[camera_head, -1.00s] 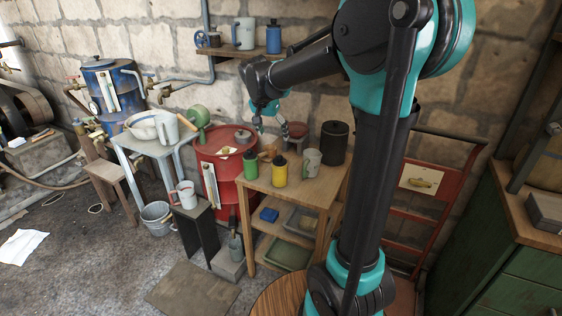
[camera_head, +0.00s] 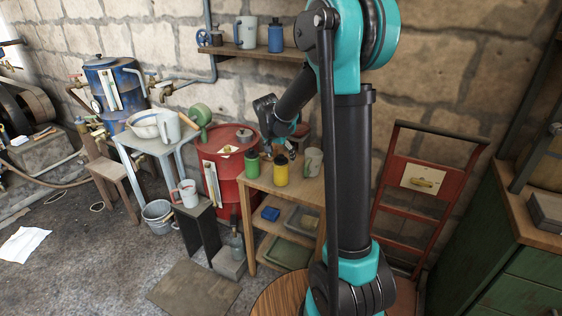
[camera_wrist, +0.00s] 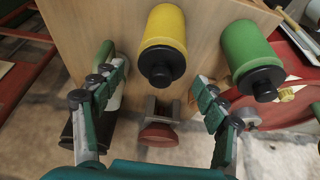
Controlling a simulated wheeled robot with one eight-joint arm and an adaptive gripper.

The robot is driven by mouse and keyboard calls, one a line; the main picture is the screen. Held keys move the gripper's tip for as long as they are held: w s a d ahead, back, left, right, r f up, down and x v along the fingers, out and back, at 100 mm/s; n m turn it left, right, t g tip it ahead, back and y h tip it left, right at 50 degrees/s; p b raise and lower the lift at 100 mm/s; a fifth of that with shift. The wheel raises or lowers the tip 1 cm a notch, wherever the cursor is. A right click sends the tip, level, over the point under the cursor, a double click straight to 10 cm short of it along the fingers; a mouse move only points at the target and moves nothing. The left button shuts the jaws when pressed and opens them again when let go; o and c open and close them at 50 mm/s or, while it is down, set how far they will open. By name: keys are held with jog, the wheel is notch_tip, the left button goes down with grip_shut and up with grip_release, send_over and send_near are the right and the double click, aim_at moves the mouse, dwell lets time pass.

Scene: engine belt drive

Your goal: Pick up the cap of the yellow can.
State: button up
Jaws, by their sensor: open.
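The yellow can (camera_head: 281,175) stands on the wooden table (camera_head: 307,190), with its black cap (camera_head: 282,160) on top. In the wrist view, the yellow can (camera_wrist: 165,28) appears at the upper middle with its black cap (camera_wrist: 160,68) facing the camera. My gripper (camera_wrist: 153,68) is open, with one finger on each side of the cap in the picture; I cannot tell the remaining distance. In the head view, my gripper (camera_head: 288,150) is close behind and above the can, partly hidden.
A green can (camera_head: 252,167) with a black cap stands left of the yellow can. A mug (camera_head: 313,162) stands to its right. A red drum (camera_head: 222,165) is left of the table. In the wrist view, a red object (camera_wrist: 158,134) lies below the yellow can.

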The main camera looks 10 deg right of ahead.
jog(key=shift+d+f, duration=0.1)
jog(key=shift+f, duration=0.2)
jog(key=shift+c, duration=0.4)
jog(key=c, duration=0.9)
jog(key=shift+o, duration=0.2)
jog(key=shift+r, duration=0.15)
